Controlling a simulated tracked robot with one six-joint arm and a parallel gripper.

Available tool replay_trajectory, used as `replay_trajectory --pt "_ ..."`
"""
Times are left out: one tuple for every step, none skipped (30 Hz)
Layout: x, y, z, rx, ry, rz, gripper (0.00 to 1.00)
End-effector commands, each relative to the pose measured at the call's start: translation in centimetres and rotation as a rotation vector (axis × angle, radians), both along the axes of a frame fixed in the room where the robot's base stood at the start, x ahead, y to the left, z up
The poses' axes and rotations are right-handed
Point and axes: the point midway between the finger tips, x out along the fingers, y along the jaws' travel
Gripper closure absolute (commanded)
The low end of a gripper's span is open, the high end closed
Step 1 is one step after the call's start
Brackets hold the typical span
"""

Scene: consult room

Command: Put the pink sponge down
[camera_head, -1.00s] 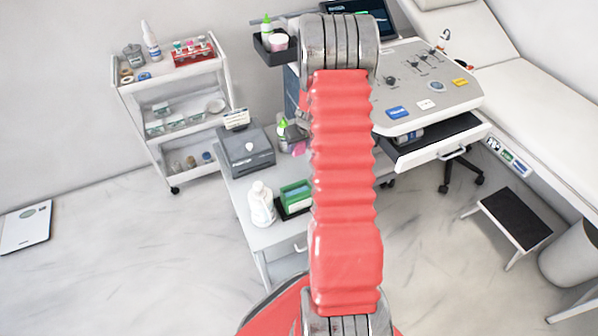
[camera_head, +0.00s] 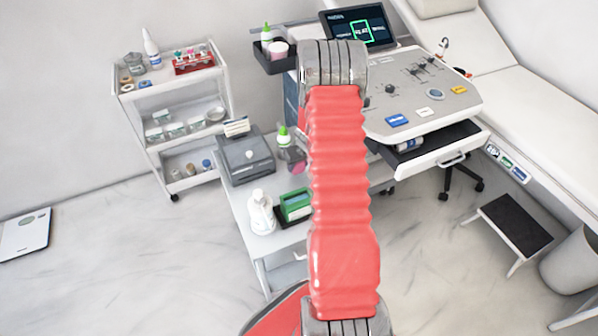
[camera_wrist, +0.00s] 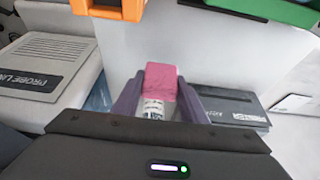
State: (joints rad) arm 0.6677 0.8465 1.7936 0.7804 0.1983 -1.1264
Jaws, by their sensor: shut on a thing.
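The pink sponge (camera_wrist: 162,77) is between the two purple fingers of my gripper (camera_wrist: 158,92) in the wrist view. The fingers are shut on it, one at each side. A small white printed item (camera_wrist: 153,108) shows below the sponge, between the fingers; I cannot tell what it is. In the head view a bit of pink (camera_head: 298,168) shows just left of my red arm, which hides most of my gripper. A pale grey worktop (camera_head: 236,205) lies around there. I cannot tell whether the sponge touches a surface.
A grey box (camera_head: 245,155), white bottle (camera_head: 260,213), green box (camera_head: 296,204) and green-capped bottle (camera_head: 284,137) stand nearby. The wrist view shows a dark flat case (camera_wrist: 228,106) at right and a labelled grey box (camera_wrist: 40,72) at left. An open drawer (camera_head: 430,148) juts out.

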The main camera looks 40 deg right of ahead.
Motion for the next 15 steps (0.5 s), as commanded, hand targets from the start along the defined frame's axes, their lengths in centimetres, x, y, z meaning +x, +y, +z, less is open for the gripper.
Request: replay_trajectory --pt "0.0 0.0 -0.2 0.000 0.001 0.000 0.76" --pt "0.0 0.0 -0.3 0.000 0.001 0.000 0.76" --pt "0.0 0.0 -0.6 0.001 0.001 -0.001 0.76" --pt "0.0 0.0 -0.9 0.001 0.001 -0.001 0.76" --pt "0.0 0.0 -1.2 0.001 0.002 0.000 0.76" --pt "-0.1 0.1 -1.7 0.001 0.003 -0.001 0.76" --pt "-0.1 0.1 -2.1 0.002 0.003 -0.002 0.76" --pt "-0.1 0.1 -2.3 0.001 0.003 -0.001 0.76" --pt "0.0 0.1 -2.7 0.002 0.002 -0.001 0.76" --pt "0.0 0.1 -3.0 0.002 0.001 -0.001 0.76" --pt "0.0 0.1 -3.3 0.001 0.002 0.000 0.76" --pt "0.0 0.1 -3.6 0.002 0.002 -0.001 0.76" --pt "0.0 0.0 -3.8 0.001 0.001 -0.001 0.76" --pt "0.0 0.0 -3.9 0.001 0.001 -0.001 0.76" --pt "0.0 0.0 -4.0 0.000 0.001 0.001 0.76"
